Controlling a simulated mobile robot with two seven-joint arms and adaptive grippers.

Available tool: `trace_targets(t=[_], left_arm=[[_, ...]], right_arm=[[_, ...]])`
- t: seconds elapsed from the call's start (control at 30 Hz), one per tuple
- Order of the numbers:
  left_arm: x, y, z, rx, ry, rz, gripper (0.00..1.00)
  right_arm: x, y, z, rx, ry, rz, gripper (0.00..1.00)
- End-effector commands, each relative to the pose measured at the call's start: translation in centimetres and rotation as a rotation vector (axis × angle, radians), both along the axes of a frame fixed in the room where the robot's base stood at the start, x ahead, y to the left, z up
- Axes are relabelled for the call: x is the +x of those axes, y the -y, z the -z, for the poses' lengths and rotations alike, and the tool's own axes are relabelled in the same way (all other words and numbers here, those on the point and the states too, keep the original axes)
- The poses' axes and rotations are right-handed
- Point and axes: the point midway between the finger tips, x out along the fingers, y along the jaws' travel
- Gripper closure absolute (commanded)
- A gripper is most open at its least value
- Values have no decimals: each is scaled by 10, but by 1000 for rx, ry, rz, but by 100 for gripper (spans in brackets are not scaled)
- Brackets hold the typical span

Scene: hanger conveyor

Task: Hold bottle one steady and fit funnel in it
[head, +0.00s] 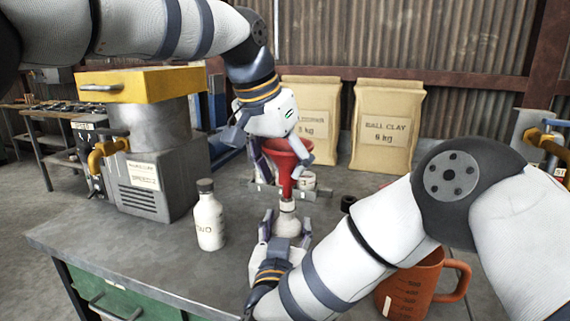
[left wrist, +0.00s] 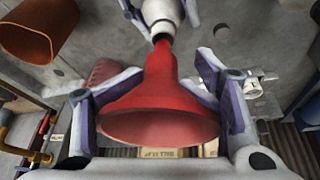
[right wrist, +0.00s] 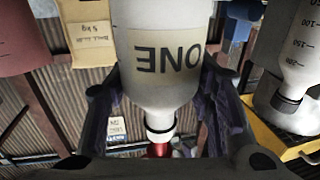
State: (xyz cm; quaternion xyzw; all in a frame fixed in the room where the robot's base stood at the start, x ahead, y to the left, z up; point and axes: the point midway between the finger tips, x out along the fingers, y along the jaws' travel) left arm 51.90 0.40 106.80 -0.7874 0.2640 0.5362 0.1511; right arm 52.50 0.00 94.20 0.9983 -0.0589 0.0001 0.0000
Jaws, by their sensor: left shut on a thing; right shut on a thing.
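A red funnel (head: 284,163) is upright, wide end up, and my left gripper (head: 283,150) is shut on it. In the left wrist view the funnel (left wrist: 160,100) sits between both fingers. White bottle one (head: 287,222) stands upright below it on the workbench, and my right gripper (head: 285,236) is shut around its body. In the right wrist view bottle one (right wrist: 160,60) shows the word ONE. The funnel's spout is in line with the bottle's mouth and meets it. I cannot tell how deep the spout sits inside.
A white bottle marked TWO (head: 209,217) stands left on the workbench (head: 150,240). An orange measuring jug (head: 413,285) stands at the front right, near my right arm. A grey machine with a yellow top (head: 152,150) is at the left. Two clay bags (head: 385,128) stand behind.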

Motion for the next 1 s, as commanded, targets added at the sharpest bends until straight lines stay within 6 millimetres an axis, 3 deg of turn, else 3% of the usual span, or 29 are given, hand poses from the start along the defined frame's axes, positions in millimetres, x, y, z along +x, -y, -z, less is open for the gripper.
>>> trace_targets(t=[1.0], left_arm=[[0, 0, 9, -1, -1, 0, 69]], right_arm=[[0, 0, 0, -1, -1, 0, 79]])
